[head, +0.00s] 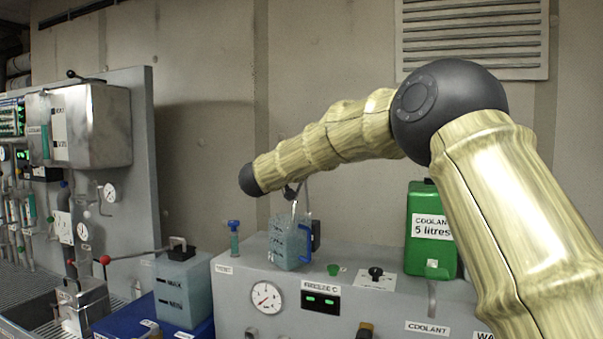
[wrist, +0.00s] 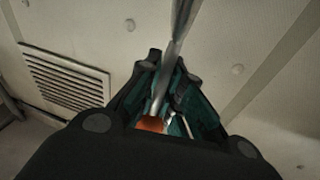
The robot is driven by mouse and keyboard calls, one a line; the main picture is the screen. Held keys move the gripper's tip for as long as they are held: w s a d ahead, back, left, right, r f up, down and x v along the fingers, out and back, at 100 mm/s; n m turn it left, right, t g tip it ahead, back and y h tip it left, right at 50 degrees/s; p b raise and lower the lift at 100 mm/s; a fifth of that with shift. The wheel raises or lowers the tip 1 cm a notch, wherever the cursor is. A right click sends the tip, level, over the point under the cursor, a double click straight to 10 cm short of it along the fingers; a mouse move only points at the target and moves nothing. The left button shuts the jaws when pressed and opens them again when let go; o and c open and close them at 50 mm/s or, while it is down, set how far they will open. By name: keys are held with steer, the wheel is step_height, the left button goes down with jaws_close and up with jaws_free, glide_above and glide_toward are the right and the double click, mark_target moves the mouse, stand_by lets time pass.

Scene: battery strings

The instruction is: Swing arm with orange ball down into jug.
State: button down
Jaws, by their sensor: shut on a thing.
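The jug (head: 287,243) is a translucent blue-green vessel with a blue handle, standing upright on the grey bench in the head view. A thin metal arm (head: 307,205) shows just above it. In the wrist view a silver rod (wrist: 183,22) runs down between my fingers to an orange piece (wrist: 150,124), which looks like the ball. My gripper (wrist: 165,68) is shut on the arm with the orange ball. In the head view my gripper is mostly hidden; a small dark part shows above the jug. The orange ball is not visible there.
A green coolant can (head: 431,250) stands right of the jug. A blue-capped vial (head: 234,238) stands to its left. A grey-blue battery block (head: 183,290) and a red-knobbed lever (head: 105,260) are further left.

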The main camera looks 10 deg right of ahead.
mark_target(300, 186)
steer(key=shift+s+a+f+m+t+h+b, duration=0.25)
steer(key=shift+s+a+t+h+b, duration=0.3)
steer(key=shift+s+b, duration=0.55)
steer(key=shift+s+a+f+m+t+h+b, duration=0.15)
steer(key=shift+s+a+f+t+h+b, duration=0.2)
steer(key=shift+s+a+t+b, duration=0.65)
steer(key=shift+w+d+g+b, duration=0.2)
steer(key=shift+d+g+b, duration=0.1)
steer(key=shift+d+g, duration=0.1)
steer(key=c, duration=1.5)
jaws_free()
steer(key=shift+a, duration=0.25)
steer(key=shift+c, duration=0.2)
steer(key=shift+s+d, duration=0.15)
steer(key=shift+d, duration=0.1)
steer(key=shift+s+a+f, duration=0.2)
steer(key=shift+a, duration=0.15)
steer(key=v, duration=1.1)
